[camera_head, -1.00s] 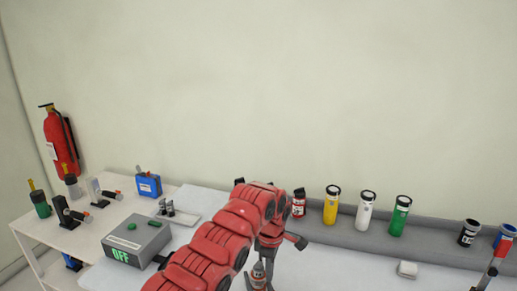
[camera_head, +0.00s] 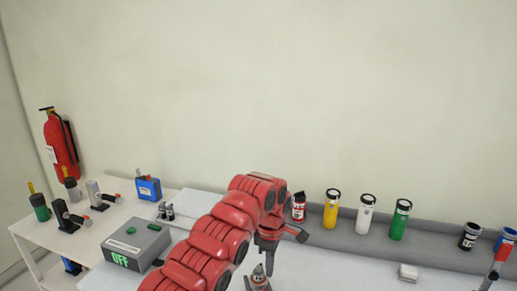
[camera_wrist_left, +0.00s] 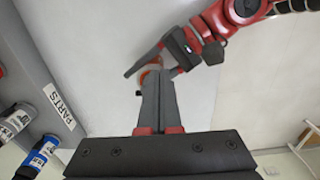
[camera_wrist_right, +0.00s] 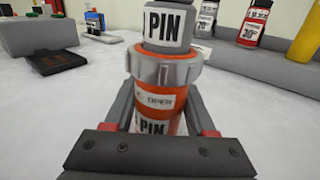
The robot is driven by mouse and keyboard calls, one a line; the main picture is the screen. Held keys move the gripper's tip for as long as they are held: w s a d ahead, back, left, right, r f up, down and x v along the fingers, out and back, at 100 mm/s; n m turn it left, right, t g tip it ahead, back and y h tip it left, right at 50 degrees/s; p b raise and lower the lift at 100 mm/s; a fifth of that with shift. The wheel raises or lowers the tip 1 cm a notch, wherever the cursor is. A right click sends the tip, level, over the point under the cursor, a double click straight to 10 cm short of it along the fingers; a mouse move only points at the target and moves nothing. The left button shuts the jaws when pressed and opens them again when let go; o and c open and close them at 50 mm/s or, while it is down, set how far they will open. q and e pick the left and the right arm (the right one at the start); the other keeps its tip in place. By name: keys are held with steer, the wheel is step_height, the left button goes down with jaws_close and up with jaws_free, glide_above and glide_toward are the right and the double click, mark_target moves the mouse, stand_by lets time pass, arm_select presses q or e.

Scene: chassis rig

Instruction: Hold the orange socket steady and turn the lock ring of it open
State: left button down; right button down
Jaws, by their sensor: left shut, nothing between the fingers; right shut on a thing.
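The orange socket (camera_wrist_right: 150,103) stands upright in the right wrist view, with a PIN label. A light grey lock ring (camera_wrist_right: 164,70) surrounds its upper part, and a grey plug (camera_wrist_right: 180,30), also labelled PIN, sits in the top. My right gripper (camera_wrist_right: 157,118) is shut on the socket's body. In the left wrist view my left gripper (camera_wrist_left: 158,80) is shut and empty, its tips close to the socket (camera_wrist_left: 148,76), which it partly hides. I cannot tell if they touch. In the head view the left gripper (camera_head: 268,262) is just above the plug's top (camera_head: 259,273).
A grey box (camera_head: 137,243) reading OFF stands left of my left arm. Yellow (camera_head: 331,210), white (camera_head: 365,214) and green (camera_head: 400,220) bottles line the back ledge. Bench around the block is clear.

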arm_select(q)
step_height(320, 180, down, 6)
stand_by(0.4)
steer(key=shift+w+a, duration=0.3)
steer(key=shift+a, duration=0.05)
stand_by(0.6)
steer(key=shift+s+d, duration=0.1)
step_height(320, 180, up, 6)
steer(key=shift+s+d, duration=0.2)
stand_by(0.5)
